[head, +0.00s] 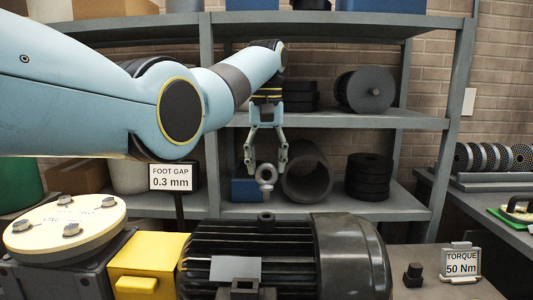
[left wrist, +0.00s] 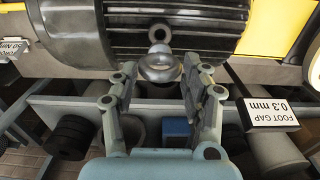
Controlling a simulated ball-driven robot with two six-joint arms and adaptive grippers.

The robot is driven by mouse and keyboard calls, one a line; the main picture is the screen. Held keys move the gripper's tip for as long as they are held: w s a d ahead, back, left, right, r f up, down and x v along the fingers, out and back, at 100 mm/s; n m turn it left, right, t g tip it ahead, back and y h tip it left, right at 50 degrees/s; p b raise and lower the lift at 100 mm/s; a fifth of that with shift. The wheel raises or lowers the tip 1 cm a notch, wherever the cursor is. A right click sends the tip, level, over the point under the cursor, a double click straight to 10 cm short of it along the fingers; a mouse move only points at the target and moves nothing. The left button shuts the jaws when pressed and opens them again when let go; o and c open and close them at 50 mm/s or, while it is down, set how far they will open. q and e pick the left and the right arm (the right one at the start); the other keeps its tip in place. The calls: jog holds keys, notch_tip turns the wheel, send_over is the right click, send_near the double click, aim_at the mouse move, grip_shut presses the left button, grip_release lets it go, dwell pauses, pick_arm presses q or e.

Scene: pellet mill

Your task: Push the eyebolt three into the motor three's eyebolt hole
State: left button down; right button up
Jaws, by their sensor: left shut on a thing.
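My left gripper (head: 266,168) points down and is shut on a grey metal eyebolt (head: 267,173), whose ring sits between the fingertips with the shank below. The eyebolt also shows in the left wrist view (left wrist: 159,68), between the fingertips of the left gripper (left wrist: 160,74). The dark ribbed motor (head: 250,245) stands below in the head view. On its top is a small round dark boss (head: 265,217), which looks like the eyebolt hole. The eyebolt appears above this boss and apart from it; the depth between them is hard to tell. My right gripper is not in view.
A yellow box (head: 150,262) and a pale round flange with bolts (head: 66,230) stand left of the motor. A "FOOT GAP 0.3 mm" sign (head: 171,177) rises behind them. A "TORQUE 50 Nm" sign (head: 461,262) stands right. Grey shelving (head: 410,119) fills the background.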

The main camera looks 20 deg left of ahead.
aim_at(266, 185)
pick_arm(q)
jog(key=shift+f, duration=1.45)
jog(key=shift+f, duration=1.85)
dwell(2.9)
jog(key=shift+c, duration=0.3)
grip_release()
dwell(0.6)
